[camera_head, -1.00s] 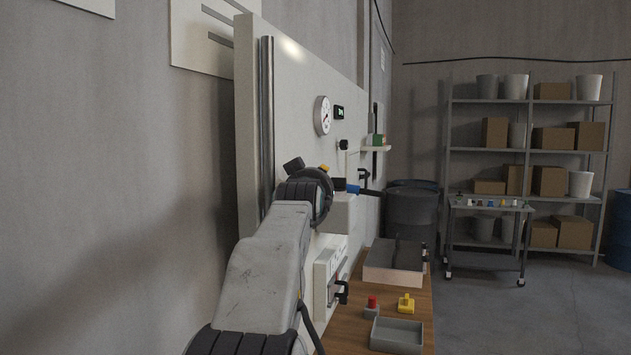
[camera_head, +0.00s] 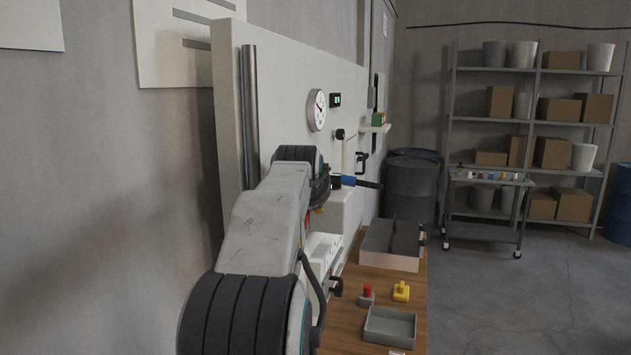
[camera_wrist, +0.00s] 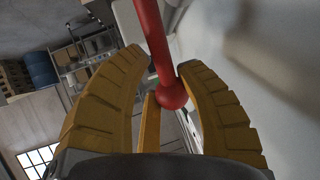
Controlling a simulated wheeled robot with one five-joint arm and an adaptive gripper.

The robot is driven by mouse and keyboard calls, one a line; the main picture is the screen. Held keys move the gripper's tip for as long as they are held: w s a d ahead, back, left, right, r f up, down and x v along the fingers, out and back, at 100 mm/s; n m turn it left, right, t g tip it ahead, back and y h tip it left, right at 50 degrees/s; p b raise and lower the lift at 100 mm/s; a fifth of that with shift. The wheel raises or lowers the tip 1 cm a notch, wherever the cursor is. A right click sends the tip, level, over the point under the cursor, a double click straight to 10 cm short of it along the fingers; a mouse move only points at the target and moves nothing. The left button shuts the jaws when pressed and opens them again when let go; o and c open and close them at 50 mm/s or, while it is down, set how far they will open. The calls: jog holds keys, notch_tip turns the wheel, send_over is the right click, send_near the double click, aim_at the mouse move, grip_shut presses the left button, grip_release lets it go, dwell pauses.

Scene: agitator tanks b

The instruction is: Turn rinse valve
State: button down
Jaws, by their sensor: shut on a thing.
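In the wrist view a red lever (camera_wrist: 152,40) with a round ball end runs down between the yellow fingers of my gripper (camera_wrist: 165,78). The fingers are closed around the ball end. In the head view my gripper is mostly hidden behind my own arm, close to the white panel (camera_head: 285,110); a small red patch shows beside it. A blue-handled lever (camera_head: 349,181) sticks out farther along the panel. No label shows which one is the rinse valve.
A round gauge (camera_head: 317,109) and a small display (camera_head: 336,100) sit on the panel. The wooden bench (camera_head: 345,325) below holds a grey tray (camera_head: 390,328), a red button (camera_head: 367,292), a yellow piece (camera_head: 401,291) and a dark-topped box (camera_head: 390,262). Open floor lies to the right.

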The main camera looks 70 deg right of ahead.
jog(key=shift+w+f+y, duration=0.15)
jog(key=shift+f+y, duration=0.15)
jog(key=shift+f, duration=0.1)
jog(key=c, duration=1.2)
grip_release()
jog(key=shift+o, duration=1.4)
jog(key=shift+w+r, duration=0.1)
jog(key=shift+w, duration=0.05)
jog(key=shift+r, duration=0.1)
jog(key=shift+a+r, duration=0.35)
jog(key=shift+a, duration=0.05)
jog(key=v, duration=1.1)
jog(key=shift+f, duration=0.2)
jog(key=shift+c, duration=0.3)
